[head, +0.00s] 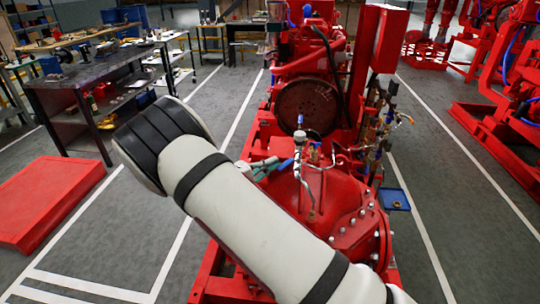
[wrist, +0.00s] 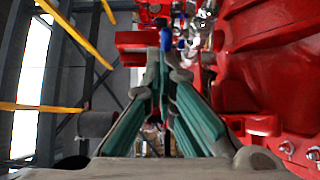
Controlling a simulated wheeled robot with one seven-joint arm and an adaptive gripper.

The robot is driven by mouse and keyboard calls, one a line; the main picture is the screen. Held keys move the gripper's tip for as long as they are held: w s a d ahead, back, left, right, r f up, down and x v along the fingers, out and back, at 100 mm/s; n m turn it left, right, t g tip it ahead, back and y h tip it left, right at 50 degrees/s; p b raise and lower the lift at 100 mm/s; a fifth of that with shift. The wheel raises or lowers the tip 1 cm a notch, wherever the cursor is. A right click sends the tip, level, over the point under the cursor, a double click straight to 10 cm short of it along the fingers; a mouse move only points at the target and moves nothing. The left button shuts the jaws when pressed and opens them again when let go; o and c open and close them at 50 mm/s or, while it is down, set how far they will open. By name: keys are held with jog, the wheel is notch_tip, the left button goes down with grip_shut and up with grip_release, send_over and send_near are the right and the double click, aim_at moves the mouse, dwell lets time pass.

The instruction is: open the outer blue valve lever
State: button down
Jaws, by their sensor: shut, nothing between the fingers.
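My gripper (wrist: 165,68) is shut and empty, its green-padded fingers meeting at the tips in the wrist view. A small blue part (wrist: 166,39), which looks like a valve lever, shows just beyond the fingertips; I cannot tell whether they touch it. In the head view my gripper (head: 278,163) shows partly behind my pale forearm, low and left of the upright metal valve piping (head: 300,146). A small blue piece (head: 300,118) tops that piping. I cannot tell which blue piece is the outer lever, nor how far it is turned.
The red pumpset (head: 335,195) fills the middle, with a bolted flange (head: 372,235) at right. More thin pipes and fittings (head: 380,130) stand right of the valve. A blue tray (head: 394,199) lies on the floor at right. A workbench (head: 85,75) and red platform (head: 45,200) stand left.

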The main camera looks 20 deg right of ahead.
jog(key=s+n+t+y+p, duration=0.1)
jog(key=s+n+t+p, duration=0.1)
jog(key=p, duration=0.1)
jog(key=s+d+n+t+y+p, duration=0.1)
jog(key=t+p, duration=0.1)
jog(key=shift+s+r+y, duration=0.2)
jog(key=shift+r+y, duration=0.05)
jog(key=shift+y, duration=0.05)
jog(key=shift+s+d+f+p, duration=0.25)
jog(key=shift+s+d+p, duration=0.6)
jog(key=shift+p, duration=0.55)
jog(key=shift+d, duration=0.1)
jog(key=shift+w, duration=0.1)
jog(key=b, duration=0.2)
send_near(277, 168)
jog(key=s, duration=0.2)
jog(key=shift+s+a, duration=0.2)
